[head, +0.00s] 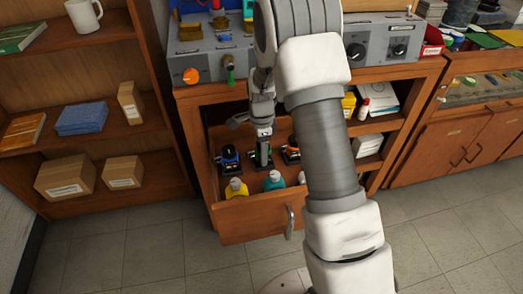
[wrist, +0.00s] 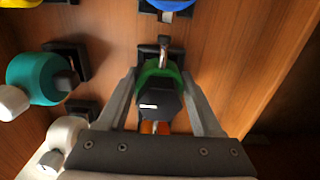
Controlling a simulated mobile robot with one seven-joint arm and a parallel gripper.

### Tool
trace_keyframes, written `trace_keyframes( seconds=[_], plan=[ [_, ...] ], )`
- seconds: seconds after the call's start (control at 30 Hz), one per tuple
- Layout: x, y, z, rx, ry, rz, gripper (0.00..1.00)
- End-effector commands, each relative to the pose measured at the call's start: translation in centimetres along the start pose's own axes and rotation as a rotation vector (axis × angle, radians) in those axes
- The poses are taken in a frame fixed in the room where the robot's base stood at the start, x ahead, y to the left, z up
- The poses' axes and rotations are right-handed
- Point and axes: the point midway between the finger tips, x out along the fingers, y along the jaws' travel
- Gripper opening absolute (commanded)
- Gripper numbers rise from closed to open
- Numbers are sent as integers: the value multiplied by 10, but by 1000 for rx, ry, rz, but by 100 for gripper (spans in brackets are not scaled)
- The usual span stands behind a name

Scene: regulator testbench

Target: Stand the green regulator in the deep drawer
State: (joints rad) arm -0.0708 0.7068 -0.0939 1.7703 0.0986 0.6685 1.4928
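The green regulator (wrist: 160,72), with a black knob facing the wrist camera, is between the two fingers of my gripper (wrist: 160,80). The fingertips appear to touch its green sides, so the gripper looks shut on it. In the head view, my gripper (head: 264,132) reaches down into the open deep drawer (head: 258,222), and the green regulator (head: 263,153) is upright inside it, between the blue and orange regulators. A black holder (wrist: 164,46) shows beside the regulator in the wrist view. Whether its base is seated is hidden.
The drawer also holds a blue regulator (head: 229,158), an orange one (head: 293,150), a yellow one (head: 236,188) and a teal one (head: 274,181). The teal one also shows close to the left finger (wrist: 38,78). The grey bench unit (head: 205,62) stands above.

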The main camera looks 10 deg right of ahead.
Motion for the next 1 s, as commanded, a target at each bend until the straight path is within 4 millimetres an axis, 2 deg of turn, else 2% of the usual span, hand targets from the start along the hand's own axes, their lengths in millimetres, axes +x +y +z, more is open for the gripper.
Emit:
trace_keyframes(
  seconds=[0.03,0.13,0.17,0.4,0.53,0.67,1.0],
  plan=[
    [0,0,0,0,0,0,77],
    [0,0,0,0,0,1,95],
    [0,0,0,0,0,1,96],
    [0,0,0,0,0,1,96],
    [-8,0,0,0,0,-1,96],
    [-31,-1,0,-1,0,-3,96],
    [-101,0,0,0,0,-3,96]
  ],
)
